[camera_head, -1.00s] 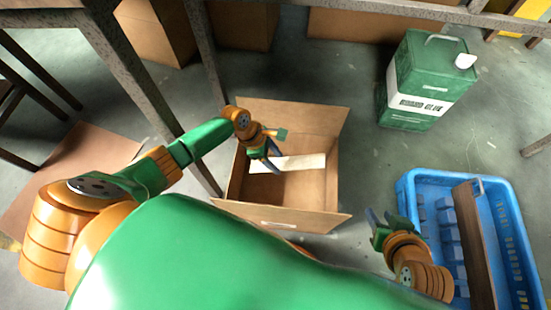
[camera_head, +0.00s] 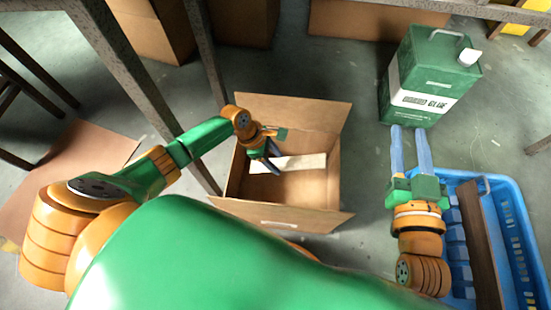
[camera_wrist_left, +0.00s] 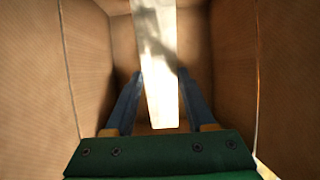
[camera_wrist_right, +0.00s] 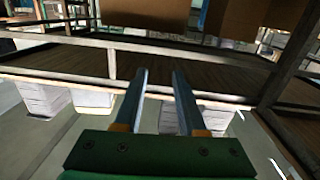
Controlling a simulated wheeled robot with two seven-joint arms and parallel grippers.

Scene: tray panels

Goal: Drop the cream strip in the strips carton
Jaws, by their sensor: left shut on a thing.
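The cream strip (camera_head: 303,163) is a pale flat bar inside the open brown strips carton (camera_head: 285,215) in the head view. My left gripper (camera_head: 274,166) reaches down into the carton and is shut on the strip near its left end. In the left wrist view the strip (camera_wrist_left: 158,45) runs lengthwise between the fingers (camera_wrist_left: 159,75), with carton walls on both sides. Whether the strip touches the carton floor is unclear. My right gripper (camera_head: 409,130) is open and empty, with its fingers pointing away, to the right of the carton.
A green canister (camera_head: 430,75) stands behind the right gripper. Metal table legs (camera_head: 205,70) rise left of the carton.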

